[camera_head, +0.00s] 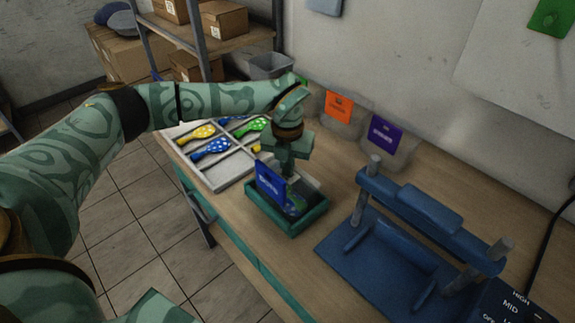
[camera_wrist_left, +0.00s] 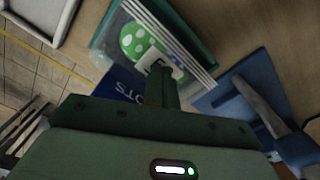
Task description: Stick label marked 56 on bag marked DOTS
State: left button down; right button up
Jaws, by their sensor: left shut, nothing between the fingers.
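The bag marked DOTS is clear with a blue header card (camera_head: 270,186) and lies tilted in a green tray (camera_head: 290,226). In the left wrist view the blue header (camera_wrist_left: 122,86) reads "OTS", and a green balloon with white dots (camera_wrist_left: 133,40) shows through the bag. A small white label (camera_wrist_left: 148,56) with a dark mark lies against the bag front, partly hidden by my fingers; its number cannot be read. My left gripper (camera_head: 285,172) is shut right over the bag, its fingertips (camera_wrist_left: 160,72) at the label. My right gripper is not in view.
A divided tray (camera_head: 222,180) of coloured balloons stands left of the green tray. A blue press-like frame (camera_head: 400,250) stands close on the right. Bags with orange (camera_head: 339,106) and purple (camera_head: 385,134) headers are by the wall. Boxes fill the shelf behind.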

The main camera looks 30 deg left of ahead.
pick_arm(q)
jog(key=shift+s, duration=0.1)
notch_tip(320, 180, up, 7)
jog(key=p, duration=0.6)
jog(key=shift+f, duration=0.1)
